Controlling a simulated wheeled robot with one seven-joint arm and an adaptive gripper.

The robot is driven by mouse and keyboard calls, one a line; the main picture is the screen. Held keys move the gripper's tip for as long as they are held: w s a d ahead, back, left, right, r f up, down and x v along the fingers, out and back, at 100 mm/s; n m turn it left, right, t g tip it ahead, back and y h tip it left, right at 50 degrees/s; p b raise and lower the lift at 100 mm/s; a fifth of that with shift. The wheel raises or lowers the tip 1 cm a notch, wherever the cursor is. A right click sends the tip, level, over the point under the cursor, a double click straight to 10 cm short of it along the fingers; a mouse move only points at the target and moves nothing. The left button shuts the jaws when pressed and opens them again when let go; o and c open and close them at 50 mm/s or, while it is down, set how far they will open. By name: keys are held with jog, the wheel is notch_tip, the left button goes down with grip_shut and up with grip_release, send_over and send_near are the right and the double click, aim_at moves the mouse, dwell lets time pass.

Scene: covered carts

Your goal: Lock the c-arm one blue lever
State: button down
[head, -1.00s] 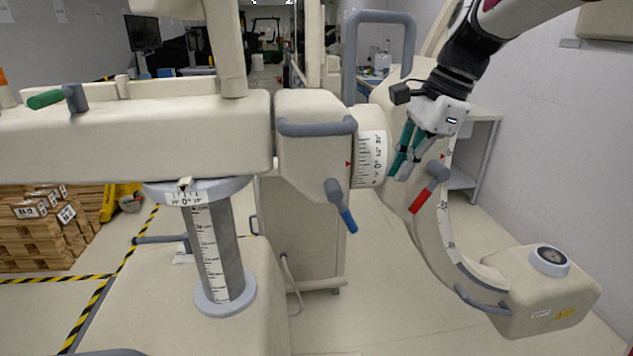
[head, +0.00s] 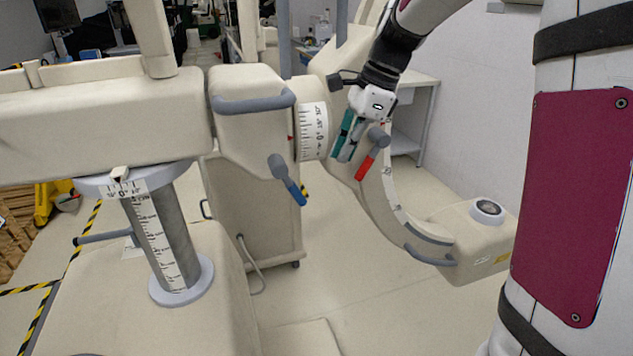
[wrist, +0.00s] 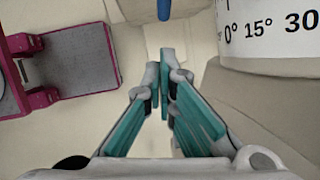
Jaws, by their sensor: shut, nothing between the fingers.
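The blue lever (head: 294,191) hangs from a grey knob (head: 278,166) on the c-arm's central housing (head: 245,130), pointing down and to the right. In the wrist view its blue end (wrist: 164,9) shows at the top edge, beyond the fingertips. My gripper (head: 345,150) is to the right of the lever in the head view, in front of the curved c-arm, near the red lever (head: 367,164). Its teal fingers (wrist: 164,82) are together with nothing between them, and they are apart from the blue lever.
A white angle scale (head: 314,131) sits between the blue lever and my gripper; it also shows at the wrist view's top right (wrist: 270,25). The detector box (head: 480,240) is at lower right. A grey handle (head: 252,104) crosses the housing. Floor below the lever is clear.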

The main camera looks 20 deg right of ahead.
aim_at(289, 181)
jog(key=w+a+f+p, duration=0.1)
jog(key=a+f+p, duration=0.1)
jog(key=a+f, duration=0.3)
jog(key=shift+x, duration=1.35)
jog(key=shift+w+d, duration=0.1)
jog(key=shift+d, duration=0.05)
